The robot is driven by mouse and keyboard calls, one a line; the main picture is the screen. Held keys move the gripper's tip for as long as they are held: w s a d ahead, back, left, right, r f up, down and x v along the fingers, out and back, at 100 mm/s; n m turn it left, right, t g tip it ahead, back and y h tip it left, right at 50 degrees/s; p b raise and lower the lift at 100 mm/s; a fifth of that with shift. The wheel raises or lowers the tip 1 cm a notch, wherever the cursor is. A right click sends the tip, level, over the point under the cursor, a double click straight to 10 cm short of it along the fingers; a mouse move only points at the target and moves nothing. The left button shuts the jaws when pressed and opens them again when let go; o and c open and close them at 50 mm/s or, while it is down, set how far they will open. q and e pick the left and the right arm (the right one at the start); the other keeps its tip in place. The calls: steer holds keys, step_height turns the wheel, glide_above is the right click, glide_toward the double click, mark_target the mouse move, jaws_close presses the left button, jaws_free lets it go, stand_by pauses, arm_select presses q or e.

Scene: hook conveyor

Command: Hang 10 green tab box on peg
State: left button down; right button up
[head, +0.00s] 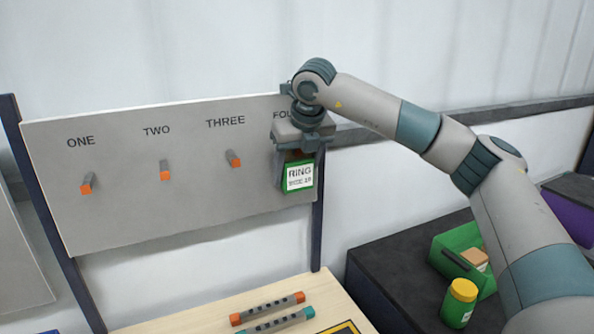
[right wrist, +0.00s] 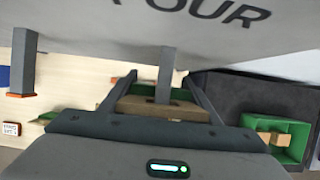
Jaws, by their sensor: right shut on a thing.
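My right gripper (head: 298,158) is shut on a green box (head: 299,178) with a white label reading "RING", held upright in front of the grey board (head: 130,215) below the word FOUR. In the right wrist view, the box (right wrist: 160,108) shows brown and green between the two fingers. The fourth peg (right wrist: 166,68) runs from the board to the box's tab area; I cannot tell whether it passes through the tab hole. The gripper hides this peg in the head view. Pegs ONE (head: 87,183), TWO (head: 165,170) and THREE (head: 233,158) are bare with orange tips. My left gripper is not in view.
A wooden table (head: 170,322) below the board holds two grey bars (head: 267,309) with coloured ends. On the dark counter (head: 385,265) at right stand a green bin (head: 450,246) with a brown item and a green jar (head: 460,303) with a yellow lid.

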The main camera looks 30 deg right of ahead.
steer(key=shift+w+p, duration=0.4)
steer(key=shift+w, duration=0.25)
steer(key=shift+w+f+b, duration=0.2)
steer(key=shift+w+b, duration=0.1)
steer(key=shift+b, duration=0.3)
steer(key=o, duration=1.2)
steer(key=shift+c, duration=0.2)
steer(key=shift+a, duration=0.15)
steer(key=shift+r, duration=0.1)
